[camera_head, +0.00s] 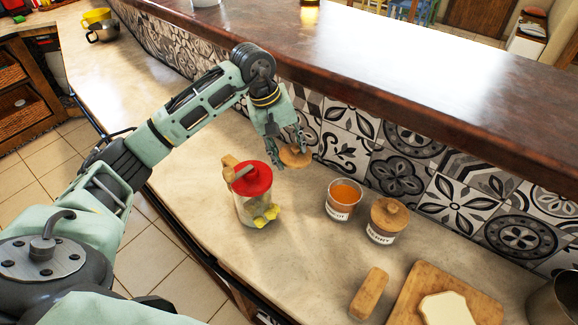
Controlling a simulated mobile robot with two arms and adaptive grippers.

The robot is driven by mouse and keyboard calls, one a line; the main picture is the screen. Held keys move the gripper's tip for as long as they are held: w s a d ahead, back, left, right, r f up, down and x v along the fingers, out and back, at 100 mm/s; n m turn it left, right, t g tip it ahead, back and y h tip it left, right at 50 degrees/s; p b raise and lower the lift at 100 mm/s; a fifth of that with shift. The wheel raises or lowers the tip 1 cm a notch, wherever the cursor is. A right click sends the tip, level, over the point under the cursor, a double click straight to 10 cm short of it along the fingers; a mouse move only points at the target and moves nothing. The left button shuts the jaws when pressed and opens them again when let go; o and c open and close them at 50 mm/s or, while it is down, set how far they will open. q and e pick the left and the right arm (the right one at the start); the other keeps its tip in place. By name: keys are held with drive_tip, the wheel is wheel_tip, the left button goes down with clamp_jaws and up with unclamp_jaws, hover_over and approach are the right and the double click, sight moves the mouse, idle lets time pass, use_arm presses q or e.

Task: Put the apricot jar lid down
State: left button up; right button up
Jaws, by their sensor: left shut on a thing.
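The apricot jar lid (296,158), a round wooden disc, is between the fingers of my left gripper (290,152). The gripper is shut on it near the tiled wall. The lid appears just above the counter; I cannot tell whether it touches. The apricot jar (343,199), open glass with orange contents, stands on the counter to the right and nearer the front. My right gripper is out of view.
A cutting board (408,304) with a bread slice (446,307) lies front right. A raised dark ledge (400,80) runs behind.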

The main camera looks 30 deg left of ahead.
sight(292, 180)
use_arm(q)
wheel_tip(292, 180, down, 8)
drive_tip(key=shift+r+p, duration=0.1)
drive_tip(key=shift+p, duration=0.75)
drive_tip(key=shift+s+d+f+b, duration=0.1)
drive_tip(key=shift+f+b, duration=0.55)
drive_tip(key=shift+b, duration=0.3)
drive_tip(key=o, duration=0.9)
drive_tip(key=shift+f, duration=0.2)
drive_tip(key=shift+o, duration=0.2)
drive_tip(key=shift+r, duration=0.1)
